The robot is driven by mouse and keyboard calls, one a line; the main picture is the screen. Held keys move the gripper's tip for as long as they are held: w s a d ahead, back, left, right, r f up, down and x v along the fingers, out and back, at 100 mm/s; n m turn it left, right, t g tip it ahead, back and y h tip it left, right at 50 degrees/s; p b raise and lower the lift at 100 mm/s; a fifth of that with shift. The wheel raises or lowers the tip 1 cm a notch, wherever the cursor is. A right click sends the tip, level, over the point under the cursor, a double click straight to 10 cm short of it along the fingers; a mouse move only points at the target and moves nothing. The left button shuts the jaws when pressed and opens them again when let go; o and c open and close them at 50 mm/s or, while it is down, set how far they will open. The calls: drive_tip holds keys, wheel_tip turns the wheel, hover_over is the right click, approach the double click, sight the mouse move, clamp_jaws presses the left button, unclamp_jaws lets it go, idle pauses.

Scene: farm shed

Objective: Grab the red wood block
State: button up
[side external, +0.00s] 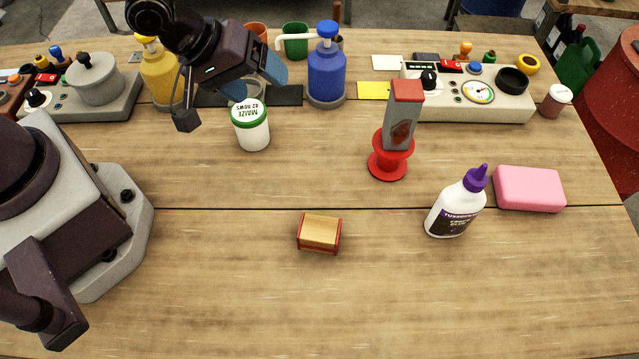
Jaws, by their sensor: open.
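The wood block (320,231), with a tan wood top and red sides, lies on the wooden table at the front middle. Nothing touches it. My gripper (256,86) is at the upper left, above and behind a white jar (253,130) with a green-rimmed lid reading "MAIZE". It is open and well apart from the block, which is nearer the camera and to the right. My gripper's fingers are partly hard to make out against the things behind.
A red stand with a grey upright (399,125), a glue bottle (455,208) and a pink block (528,188) stand right of the wood block. Pump bottles (326,75) and control boxes (470,95) line the back. The table around the wood block is clear.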

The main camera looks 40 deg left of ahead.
sight(300, 228)
drive_tip(key=s+d+f+n+h, duration=0.1)
drive_tip(key=d+f+n, duration=0.1)
drive_tip(key=f, duration=0.1)
drive_tip(key=s+d+f+n+h, duration=0.2)
drive_tip(key=f, duration=0.1)
drive_tip(key=s+d+f+n+h, duration=0.1)
drive_tip(key=s+d+f+n, duration=0.1)
drive_tip(key=d+f+n, duration=0.1)
drive_tip(key=shift+f+g+h, duration=0.1)
drive_tip(key=shift+g+h, duration=0.2)
drive_tip(key=s+d+n+h, duration=0.1)
drive_tip(key=n, duration=0.2)
drive_tip(key=s+d+f+n+h, duration=0.1)
drive_tip(key=s+n, duration=0.1)
drive_tip(key=s+d+f+n+t+h, duration=0.1)
drive_tip(key=s+d+n, duration=0.1)
drive_tip(key=n, duration=0.1)
drive_tip(key=shift+d+n, duration=0.1)
drive_tip(key=shift+n, duration=0.2)
drive_tip(key=shift+s+d+n+t, duration=0.25)
drive_tip(key=shift+d+n+t, duration=0.1)
drive_tip(key=shift+n, duration=0.45)
drive_tip(key=x, duration=0.7)
drive_tip(key=shift+w+d, duration=0.1)
drive_tip(key=shift+d, duration=0.05)
drive_tip(key=c, duration=1)
